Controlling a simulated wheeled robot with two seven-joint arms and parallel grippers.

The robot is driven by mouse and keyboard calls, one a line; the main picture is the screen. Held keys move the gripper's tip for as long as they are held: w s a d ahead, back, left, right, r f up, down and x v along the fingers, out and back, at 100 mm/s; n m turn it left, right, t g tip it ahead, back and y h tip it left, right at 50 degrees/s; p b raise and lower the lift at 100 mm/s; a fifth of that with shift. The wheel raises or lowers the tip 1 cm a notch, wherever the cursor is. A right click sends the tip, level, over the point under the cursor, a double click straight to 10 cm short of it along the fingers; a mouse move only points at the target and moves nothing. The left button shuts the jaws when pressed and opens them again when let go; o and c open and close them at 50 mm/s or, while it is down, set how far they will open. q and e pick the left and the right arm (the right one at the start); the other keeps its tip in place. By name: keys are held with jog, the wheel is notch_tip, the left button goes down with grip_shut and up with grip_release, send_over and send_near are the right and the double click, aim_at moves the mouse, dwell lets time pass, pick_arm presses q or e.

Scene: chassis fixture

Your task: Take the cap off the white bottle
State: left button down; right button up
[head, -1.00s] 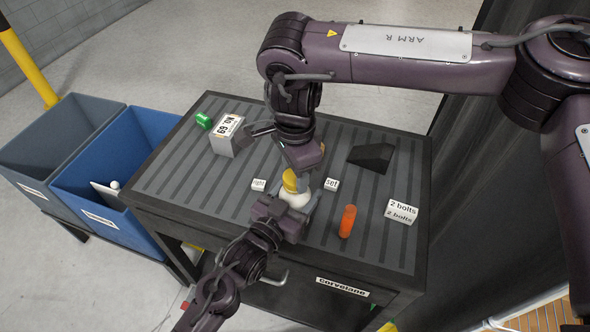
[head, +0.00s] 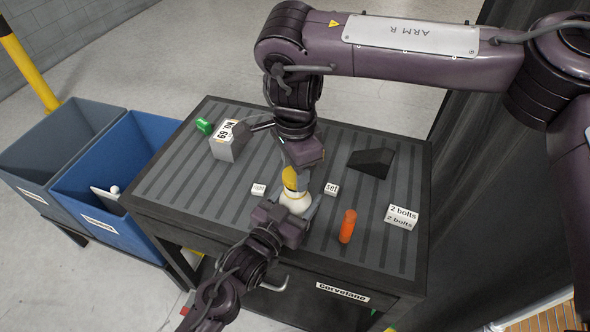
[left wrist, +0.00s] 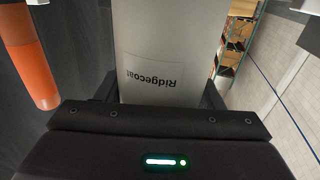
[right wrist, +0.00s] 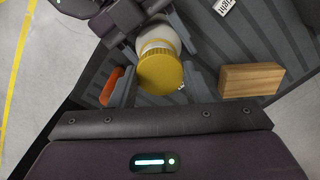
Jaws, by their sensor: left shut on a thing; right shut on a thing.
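The white bottle (head: 295,204) stands near the front middle of the grooved table, with its yellow cap (head: 290,178) at the top. In the left wrist view the bottle (left wrist: 165,50) shows a "Ridgecoat" label. My left gripper (head: 290,215) is shut on the bottle's body from the front, one finger on each side. My right gripper (head: 300,165) comes from above and is shut on the cap. In the right wrist view the cap (right wrist: 160,73) sits between the fingers, with the white bottle behind it. I cannot tell whether cap and bottle are apart.
An orange cylinder (head: 347,226) stands close right of the bottle. Blue (head: 100,200) and grey (head: 50,150) bins stand left.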

pick_arm(q)
jog(key=shift+r, duration=0.1)
pick_arm(e)
notch_tip(320, 180, up, 3)
jog(key=shift+w, duration=0.1)
jog(key=shift+r, duration=0.5)
pick_arm(q)
jog(key=shift+c, duration=2.1)
grip_release()
jog(key=shift+o, duration=0.6)
